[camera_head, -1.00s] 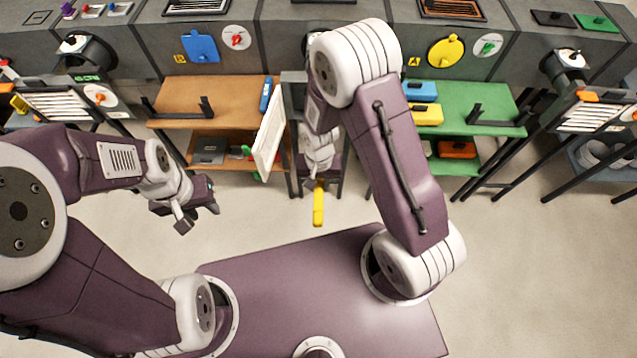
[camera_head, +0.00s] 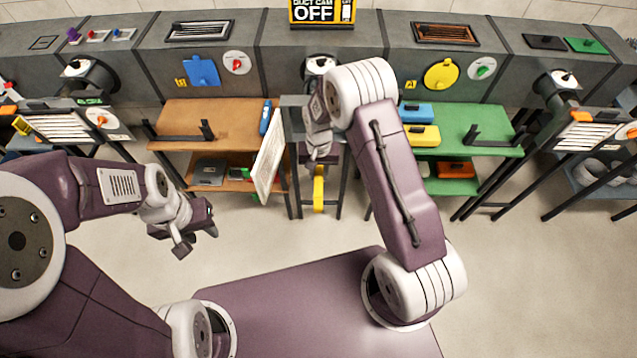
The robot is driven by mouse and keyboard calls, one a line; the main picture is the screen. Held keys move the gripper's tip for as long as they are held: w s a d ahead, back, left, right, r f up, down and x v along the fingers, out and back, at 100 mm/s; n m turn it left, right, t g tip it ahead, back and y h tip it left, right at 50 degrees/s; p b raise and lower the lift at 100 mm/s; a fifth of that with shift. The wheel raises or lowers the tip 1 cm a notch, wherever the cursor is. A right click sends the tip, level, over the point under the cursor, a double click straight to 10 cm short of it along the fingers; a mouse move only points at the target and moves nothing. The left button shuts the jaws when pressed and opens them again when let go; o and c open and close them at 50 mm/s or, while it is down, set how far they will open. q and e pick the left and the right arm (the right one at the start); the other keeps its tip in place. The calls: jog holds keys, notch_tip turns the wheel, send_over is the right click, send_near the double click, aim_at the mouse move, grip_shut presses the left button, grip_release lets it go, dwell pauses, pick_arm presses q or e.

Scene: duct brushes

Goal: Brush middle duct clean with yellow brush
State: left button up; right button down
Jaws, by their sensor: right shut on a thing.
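The yellow brush (camera_head: 319,192) hangs upright below my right gripper (camera_head: 319,170), in front of the middle stand; the gripper is shut on its upper end. The middle duct (camera_head: 285,55) is the grey section at the back centre. Its round opening (camera_head: 320,64) is partly hidden behind my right arm. Its inside cannot be seen, so I cannot tell how clean it is. My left gripper (camera_head: 198,238) is at the left over the floor, empty, with its fingers apart.
A white-faced hinged panel (camera_head: 270,152) stands open just left of my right gripper. An orange bench (camera_head: 180,112) is to the left and a green bench (camera_head: 480,135) with a yellow box (camera_head: 423,136) to the right. A "DUCT CAM OFF" sign (camera_head: 322,11) stands above the duct.

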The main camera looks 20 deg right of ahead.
aim_at(318, 205)
jog(key=w, duration=0.2)
jog(key=w+d, duration=0.1)
jog(key=w, duration=0.1)
jog(key=w+b, duration=0.1)
jog(key=w, duration=0.1)
jog(key=shift+d, duration=0.3)
jog(key=shift+s, duration=0.1)
jog(key=shift+r, duration=0.1)
jog(key=shift+s+a, duration=0.1)
jog(key=shift+s, duration=0.25)
jog(key=s+a+p, duration=0.1)
jog(key=s, duration=0.4)
jog(key=s+a+p, duration=0.1)
jog(key=s+a, duration=0.1)
jog(key=s, duration=0.3)
jog(key=s+a+p, duration=0.1)
jog(key=s, duration=0.4)
jog(key=shift+s+a, duration=0.25)
jog(key=shift+s, duration=0.05)
jog(key=shift+w, duration=0.15)
